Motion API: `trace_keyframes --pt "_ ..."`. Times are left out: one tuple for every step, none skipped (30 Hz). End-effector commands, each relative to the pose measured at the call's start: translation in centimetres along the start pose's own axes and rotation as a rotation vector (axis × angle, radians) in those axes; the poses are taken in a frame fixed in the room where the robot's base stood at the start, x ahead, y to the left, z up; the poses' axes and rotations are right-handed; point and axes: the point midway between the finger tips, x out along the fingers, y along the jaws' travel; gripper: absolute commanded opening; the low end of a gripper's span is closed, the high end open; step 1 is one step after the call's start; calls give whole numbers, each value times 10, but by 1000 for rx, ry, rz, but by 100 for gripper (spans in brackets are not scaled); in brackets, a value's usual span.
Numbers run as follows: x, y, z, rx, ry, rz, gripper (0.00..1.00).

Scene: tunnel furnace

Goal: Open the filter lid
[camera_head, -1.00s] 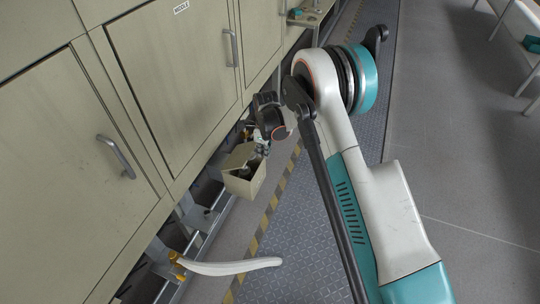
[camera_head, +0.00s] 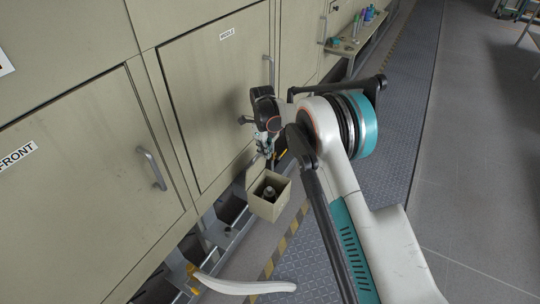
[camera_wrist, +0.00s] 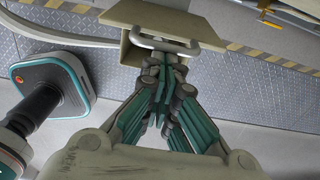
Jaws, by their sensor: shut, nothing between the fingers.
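The beige filter box (camera_head: 268,208) hangs low beside the cabinets in the head view. Its top is open and a dark round filter part (camera_head: 269,191) shows inside. The lid (camera_head: 254,171) stands raised at the box's back left edge. My gripper (camera_head: 267,160) is close to the lid, above the box. In the wrist view the lid (camera_wrist: 145,14) is a beige plate with a pale looped handle (camera_wrist: 165,44). My gripper (camera_wrist: 164,66) is shut at this handle, with nothing visible between its fingers. Whether the fingertips touch the handle is unclear.
Beige cabinet doors with metal handles (camera_head: 151,170) line the left. A pale curved pipe (camera_head: 245,287) lies low in front of the box. A shelf with bottles (camera_head: 357,40) stands at the back. The grey floor (camera_head: 480,170) at the right is clear.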

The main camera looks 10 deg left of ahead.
Motion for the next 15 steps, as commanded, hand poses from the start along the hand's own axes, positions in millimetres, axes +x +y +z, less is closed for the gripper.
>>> trace_keyframes --pt "0 0 2 0 0 0 0" --pt "-1 0 3 0 0 0 0" --pt "-1 0 4 0 0 0 0" --pt "-1 0 5 0 0 0 0" --pt "-1 0 5 0 0 0 0" --pt "-1 0 6 0 0 0 0" --pt "-1 0 6 0 0 0 0" --pt "-1 0 6 0 0 0 0" --pt "-1 0 6 0 0 0 0" --pt "-1 0 6 0 0 0 0" --pt "-1 0 6 0 0 0 0" --pt "-1 0 6 0 0 0 0" --pt "-1 0 6 0 0 0 0" --pt "-1 0 6 0 0 0 0" --pt "-1 0 6 0 0 0 0"
